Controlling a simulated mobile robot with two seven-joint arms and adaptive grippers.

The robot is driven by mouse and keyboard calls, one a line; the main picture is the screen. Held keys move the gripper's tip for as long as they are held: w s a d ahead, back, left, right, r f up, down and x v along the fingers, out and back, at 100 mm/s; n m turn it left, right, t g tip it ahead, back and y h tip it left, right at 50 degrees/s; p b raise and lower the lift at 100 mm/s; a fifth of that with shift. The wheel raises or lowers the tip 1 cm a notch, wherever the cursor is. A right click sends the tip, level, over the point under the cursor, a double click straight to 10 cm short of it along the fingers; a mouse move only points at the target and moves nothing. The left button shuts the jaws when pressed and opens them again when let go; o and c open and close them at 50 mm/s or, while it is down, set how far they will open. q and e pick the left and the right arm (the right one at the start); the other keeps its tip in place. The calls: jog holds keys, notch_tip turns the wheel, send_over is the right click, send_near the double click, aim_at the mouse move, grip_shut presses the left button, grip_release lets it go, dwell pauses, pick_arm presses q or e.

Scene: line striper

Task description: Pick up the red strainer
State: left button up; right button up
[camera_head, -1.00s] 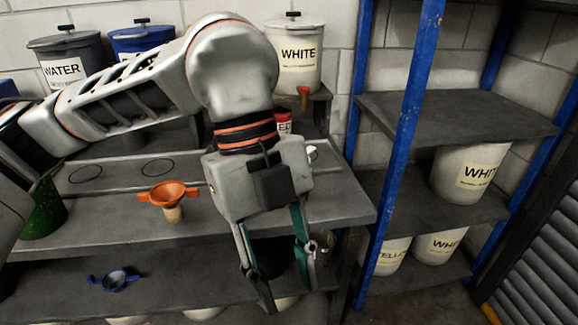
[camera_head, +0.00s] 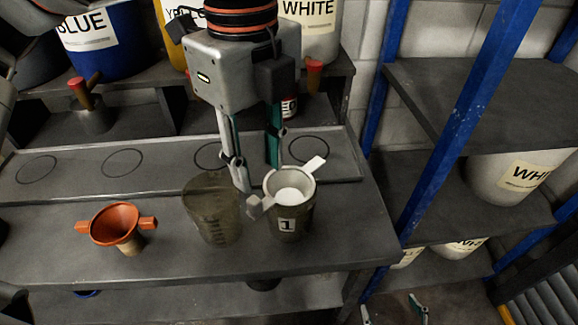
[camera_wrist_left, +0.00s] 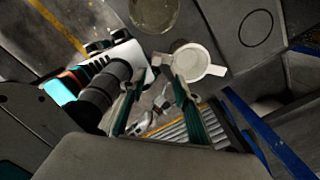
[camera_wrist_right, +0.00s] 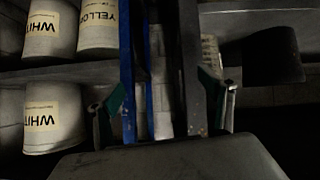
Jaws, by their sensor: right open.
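The red strainer (camera_head: 114,222), an orange-red funnel shape with two side tabs and a tan lower part, stands on the left of the grey bench in the head view. My left gripper (camera_head: 254,178) points down over the bench, well to the right of the strainer. It is empty, and its fingers (camera_wrist_left: 155,105) are apart in the left wrist view. My right gripper (camera_head: 395,310) shows only its fingertips at the bottom right of the head view, far from the strainer. In the right wrist view its fingers (camera_wrist_right: 165,105) are spread, with nothing between them.
A clear measuring cup (camera_head: 212,212) and a cup marked 1 (camera_head: 290,228) holding a white strainer (camera_head: 291,186) stand in front of my left gripper. Buckets such as the blue one (camera_head: 103,62) line the back. A blue-post shelf (camera_head: 465,85) stands right. The bench's front left is clear.

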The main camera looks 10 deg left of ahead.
aim_at(254, 200)
pick_arm(q)
notch_tip(254, 200, down, 2)
jog(key=shift+f, duration=0.15)
jog(key=shift+s+a+f, duration=0.15)
jog(key=shift+f, duration=0.15)
jog(key=f, duration=0.2)
jog(key=a+f+p, duration=0.1)
jog(key=f, duration=0.1)
jog(key=shift+f, duration=0.45)
jog(key=c, duration=0.7)
grip_shut()
pick_arm(e)
jog(key=shift+s+r, duration=0.35)
jog(key=shift+s, duration=0.05)
